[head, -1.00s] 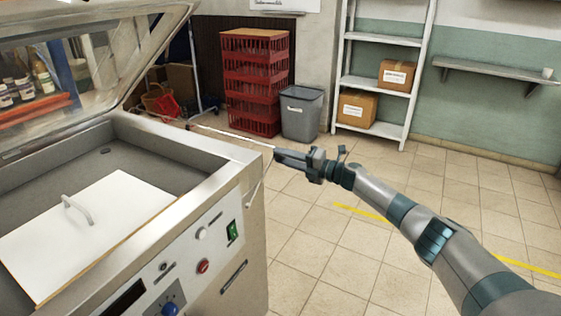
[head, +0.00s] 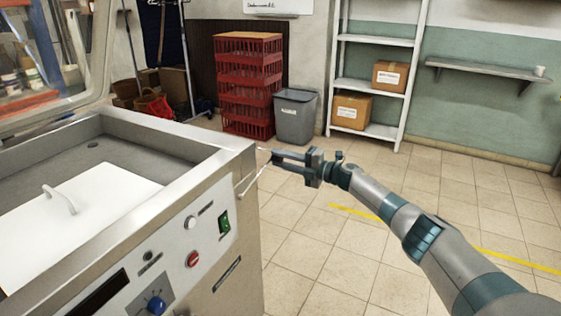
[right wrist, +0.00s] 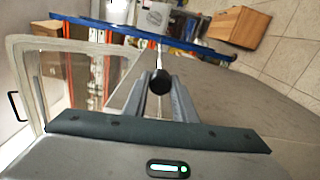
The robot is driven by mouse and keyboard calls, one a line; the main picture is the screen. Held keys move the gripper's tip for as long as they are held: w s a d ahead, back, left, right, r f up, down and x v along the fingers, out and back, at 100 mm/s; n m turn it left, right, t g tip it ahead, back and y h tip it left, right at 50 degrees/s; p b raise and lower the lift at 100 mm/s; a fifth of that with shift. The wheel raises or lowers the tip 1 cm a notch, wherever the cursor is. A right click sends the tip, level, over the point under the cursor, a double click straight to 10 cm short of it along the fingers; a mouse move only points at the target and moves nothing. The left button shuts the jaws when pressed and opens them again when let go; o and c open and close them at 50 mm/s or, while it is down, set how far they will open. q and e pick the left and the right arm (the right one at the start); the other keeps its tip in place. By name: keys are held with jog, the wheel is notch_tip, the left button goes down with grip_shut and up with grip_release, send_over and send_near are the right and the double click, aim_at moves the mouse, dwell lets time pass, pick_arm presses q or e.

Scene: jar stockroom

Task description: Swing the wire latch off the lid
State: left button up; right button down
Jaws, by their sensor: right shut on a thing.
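The machine's lid (head: 102,45) is a clear panel in a pale frame, standing raised at the left of the head view. It also shows at the left of the right wrist view (right wrist: 30,85). The wire latch (head: 251,181) is a thin pale wire at the machine's right front corner. My right gripper (head: 274,157) is just right of that corner, shut on the wire latch. In the right wrist view a black knob (right wrist: 160,82) on a pale rod sits at the fingers. The exact grip is small and partly hidden. My left gripper is out of view.
The steel machine (head: 225,160) fills the left, with a white plate (head: 85,205) inside and knobs on its front. Red crates (head: 250,85), a grey bin (head: 296,115) and a white shelf (head: 372,85) with boxes stand behind. The tiled floor at right is clear.

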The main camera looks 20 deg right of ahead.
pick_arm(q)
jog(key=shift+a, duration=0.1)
pick_arm(e)
jog(key=shift+f, duration=0.25)
jog(key=c, duration=1.5)
grip_release()
jog(key=shift+o, duration=0.2)
jog(key=shift+r, duration=0.1)
jog(key=shift+s+d, duration=0.1)
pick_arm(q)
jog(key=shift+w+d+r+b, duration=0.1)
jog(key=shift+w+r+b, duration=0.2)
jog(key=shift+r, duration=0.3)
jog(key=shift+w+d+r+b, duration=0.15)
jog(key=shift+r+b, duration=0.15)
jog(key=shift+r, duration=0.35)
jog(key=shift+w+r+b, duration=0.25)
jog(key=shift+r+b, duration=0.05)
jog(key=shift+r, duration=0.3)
pick_arm(e)
jog(key=v, duration=1.7)
